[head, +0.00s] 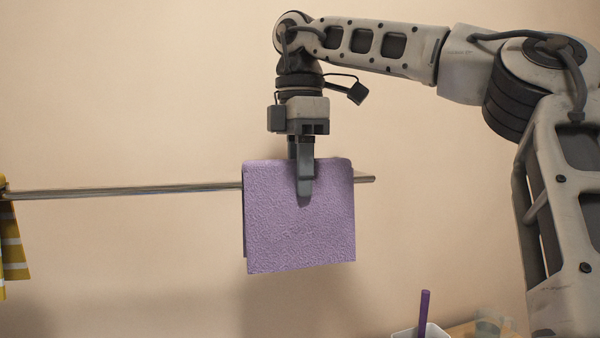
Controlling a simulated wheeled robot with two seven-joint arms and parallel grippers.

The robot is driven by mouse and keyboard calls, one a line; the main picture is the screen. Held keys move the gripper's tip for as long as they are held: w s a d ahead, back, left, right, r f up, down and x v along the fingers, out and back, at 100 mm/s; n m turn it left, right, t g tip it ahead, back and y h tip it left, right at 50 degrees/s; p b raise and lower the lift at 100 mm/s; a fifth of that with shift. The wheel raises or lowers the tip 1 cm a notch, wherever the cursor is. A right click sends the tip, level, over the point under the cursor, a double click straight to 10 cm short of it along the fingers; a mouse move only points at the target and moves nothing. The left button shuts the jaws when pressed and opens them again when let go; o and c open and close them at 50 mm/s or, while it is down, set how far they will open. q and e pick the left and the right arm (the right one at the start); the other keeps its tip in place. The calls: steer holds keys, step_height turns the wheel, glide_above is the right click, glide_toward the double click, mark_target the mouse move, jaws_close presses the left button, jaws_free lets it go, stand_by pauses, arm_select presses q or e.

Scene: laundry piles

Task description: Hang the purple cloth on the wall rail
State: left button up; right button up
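The purple cloth (300,235) hangs folded at the right part of the metal wall rail (120,191). Its top fold is a little above the rail's line, and a darker back layer shows along its left edge. The rail goes out of sight at the cloth's left edge and its end comes out on the right. I cannot tell whether the rail runs between the layers or behind both. My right gripper (303,180) points down from above and is shut on the cloth's top edge, one finger in front; the other is mostly hidden. My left gripper is out of view.
A yellow and white striped cloth (12,250) hangs at the rail's left end. Below right are a white container (430,331) with a purple stick (424,308) and a wooden surface (465,330). The rail's middle stretch is bare.

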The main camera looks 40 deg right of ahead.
steer(key=o, duration=0.4)
arm_select(q)
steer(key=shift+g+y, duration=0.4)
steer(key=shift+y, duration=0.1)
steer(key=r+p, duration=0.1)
steer(key=p, duration=0.2)
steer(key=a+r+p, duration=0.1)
steer(key=p, duration=0.2)
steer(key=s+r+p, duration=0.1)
steer(key=p, duration=0.3)
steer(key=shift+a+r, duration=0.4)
arm_select(e)
step_height(320, 180, up, 16)
